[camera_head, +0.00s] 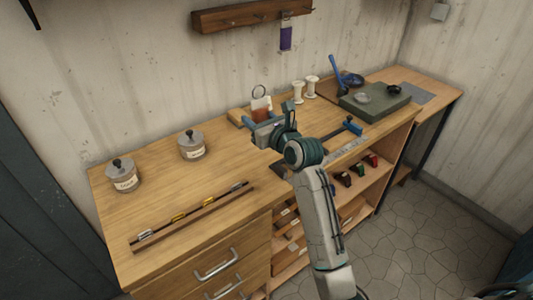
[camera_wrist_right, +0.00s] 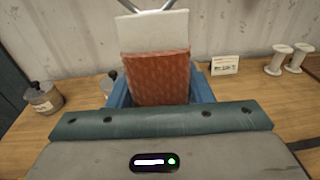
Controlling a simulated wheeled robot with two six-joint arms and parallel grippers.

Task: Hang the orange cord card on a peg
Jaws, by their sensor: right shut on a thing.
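The orange cord card (camera_head: 261,113) is a white card wound with orange-red cord, with a metal loop at its top. In the right wrist view, the card (camera_wrist_right: 156,72) stands upright between the blue fingers of my right gripper (camera_wrist_right: 160,97), which is shut on it. In the head view, my right gripper (camera_head: 263,125) holds it over the back of the bench. The wooden peg rail (camera_head: 235,17) is on the wall above, apart from the card. A purple cord card (camera_head: 286,38) hangs from its right part. My left gripper is not in view.
Two lidded jars (camera_head: 124,177) and a rack of tools (camera_head: 190,217) are on the bench's left side. White spools (camera_head: 311,86) stand behind the gripper. The wall below the rail is mostly clear.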

